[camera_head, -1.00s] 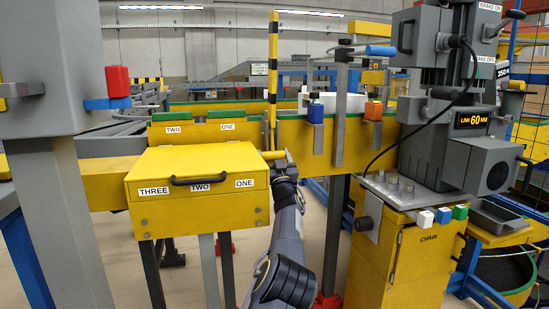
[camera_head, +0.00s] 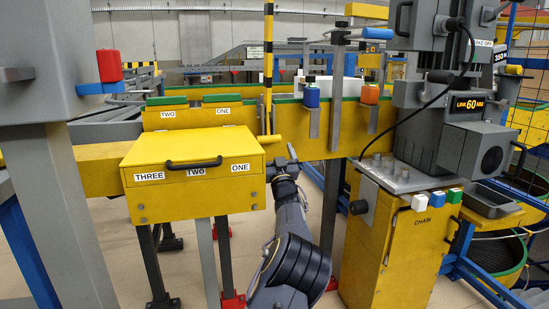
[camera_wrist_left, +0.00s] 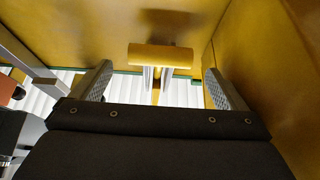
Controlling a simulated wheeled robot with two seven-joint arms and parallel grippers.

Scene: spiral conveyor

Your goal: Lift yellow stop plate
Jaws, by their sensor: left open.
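A tall upright bar with yellow and black stripes (camera_head: 268,60), seemingly the stop plate, stands in front of the yellow conveyor wall. A short yellow crossbar handle (camera_head: 269,139) is at its lower end. My left gripper (camera_head: 281,162) is open and empty, just below and slightly right of this handle, beside the yellow box. In the left wrist view, the handle (camera_wrist_left: 161,56) lies crosswise ahead of the gap between the two spread fingers (camera_wrist_left: 162,90), apart from both. My right gripper is not in view.
A yellow CHAIN cabinet (camera_head: 405,250) with coloured buttons is at the right. A blue-handled lever (camera_head: 378,33) rises behind. A grey post (camera_head: 65,190) fills the left.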

